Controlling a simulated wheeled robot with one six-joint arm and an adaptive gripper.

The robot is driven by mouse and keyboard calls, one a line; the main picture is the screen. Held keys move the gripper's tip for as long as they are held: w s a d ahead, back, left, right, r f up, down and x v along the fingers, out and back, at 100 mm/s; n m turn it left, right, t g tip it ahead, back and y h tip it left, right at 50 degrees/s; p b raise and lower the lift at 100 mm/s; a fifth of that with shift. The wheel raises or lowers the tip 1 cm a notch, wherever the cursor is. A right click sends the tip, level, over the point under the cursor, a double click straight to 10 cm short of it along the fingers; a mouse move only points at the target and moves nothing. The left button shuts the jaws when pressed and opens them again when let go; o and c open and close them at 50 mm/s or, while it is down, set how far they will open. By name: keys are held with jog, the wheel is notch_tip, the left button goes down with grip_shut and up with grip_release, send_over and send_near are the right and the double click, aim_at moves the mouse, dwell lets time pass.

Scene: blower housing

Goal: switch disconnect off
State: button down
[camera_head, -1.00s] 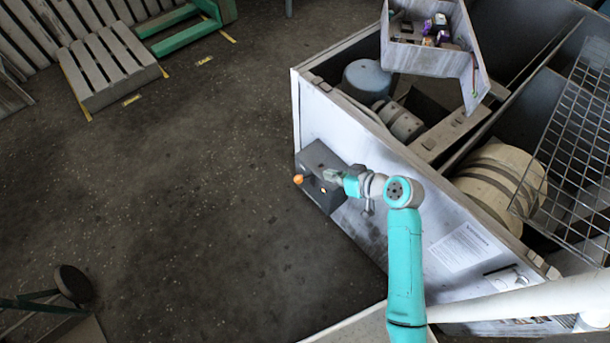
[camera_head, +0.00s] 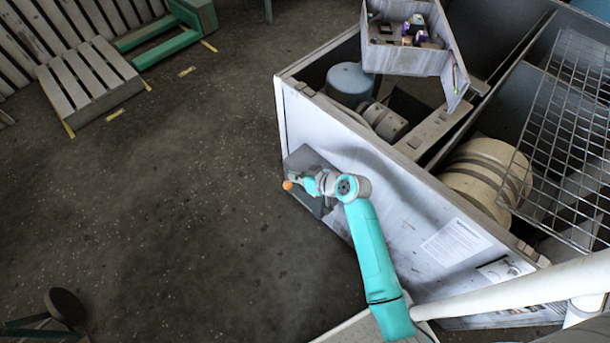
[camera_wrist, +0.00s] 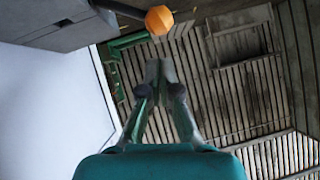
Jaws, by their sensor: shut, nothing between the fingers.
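The disconnect is a dark grey box (camera_head: 306,160) on the outer white wall of the housing, at its left end. An orange knob (camera_head: 288,185) sticks out at the box's lower left. In the wrist view the knob (camera_wrist: 159,20) sits at the end of a dark lever coming from the grey box (camera_wrist: 65,22) at upper left. My gripper (camera_wrist: 160,68) is shut and empty, its fingertips a little below the knob in that picture, with a gap between. In the head view my gripper (camera_head: 307,186) is close to the knob, partly hidden by my wrist.
The white housing wall (camera_head: 390,190) runs along my arm's right side. An open control box (camera_head: 410,60) stands on the housing, with a wire mesh guard (camera_head: 570,130) at right. Slatted pallets (camera_head: 90,80) lie at upper left.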

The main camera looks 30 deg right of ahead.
jog(key=shift+a+f, duration=0.2)
jog(key=shift+f, duration=0.45)
jog(key=shift+a+f, duration=0.15)
jog(key=shift+f, duration=0.45)
